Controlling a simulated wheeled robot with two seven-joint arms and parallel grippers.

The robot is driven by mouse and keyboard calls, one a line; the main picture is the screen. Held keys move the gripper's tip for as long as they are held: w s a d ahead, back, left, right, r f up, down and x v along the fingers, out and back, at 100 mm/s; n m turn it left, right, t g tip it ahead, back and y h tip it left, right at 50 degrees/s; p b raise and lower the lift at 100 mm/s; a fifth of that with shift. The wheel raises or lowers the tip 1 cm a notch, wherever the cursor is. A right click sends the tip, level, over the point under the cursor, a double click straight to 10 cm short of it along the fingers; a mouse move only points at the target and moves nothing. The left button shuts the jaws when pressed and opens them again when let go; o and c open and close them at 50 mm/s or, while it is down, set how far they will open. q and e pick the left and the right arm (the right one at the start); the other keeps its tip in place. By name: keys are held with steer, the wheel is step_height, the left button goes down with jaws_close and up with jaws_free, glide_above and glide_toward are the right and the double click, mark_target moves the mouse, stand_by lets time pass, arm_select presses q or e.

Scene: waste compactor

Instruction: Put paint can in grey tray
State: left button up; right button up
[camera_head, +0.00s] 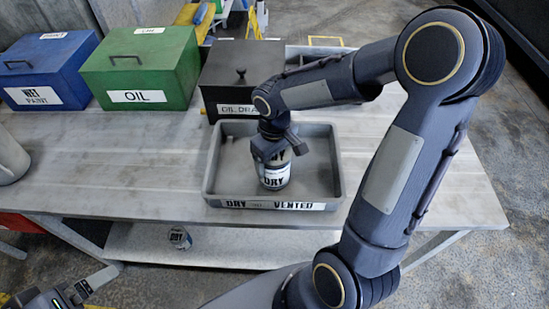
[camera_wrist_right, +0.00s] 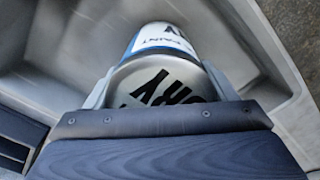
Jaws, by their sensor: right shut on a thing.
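The paint can (camera_head: 275,178), white with a DRY label, is upright inside the grey tray (camera_head: 213,165), whose front reads DRY and VENTED. I cannot tell whether its base touches the tray floor. My right gripper (camera_head: 279,148) is shut on the can's upper part from above. In the right wrist view, the can (camera_wrist_right: 165,42) sits between the fingers, with tray walls around it. My left gripper (camera_head: 82,288) is at the bottom left, away from the tray and partly cut off; its opening is unclear.
A blue WET PAINT box (camera_head: 45,65), a green OIL box (camera_head: 140,65) and a dark oil drain box (camera_head: 235,75) stand behind the tray. A grey container (camera_head: 10,160) is at the left edge. The tabletop left of the tray is clear.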

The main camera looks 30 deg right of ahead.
steer(key=shift+f, duration=0.15)
steer(key=shift+f, duration=0.2)
steer(key=o, duration=1.3)
steer(key=shift+r, duration=0.1)
step_height(320, 180, up, 12)
steer(key=shift+s+r, duration=0.1)
steer(key=s+a+m+t+y, duration=0.3)
steer(key=s+m+t, duration=0.1)
steer(key=s, duration=1.1)
steer(key=shift+f+m+t+y, duration=0.3)
steer(key=shift+f+t+y, duration=0.1)
steer(key=shift+t, duration=0.4)
steer(key=shift+a+r, duration=0.1)
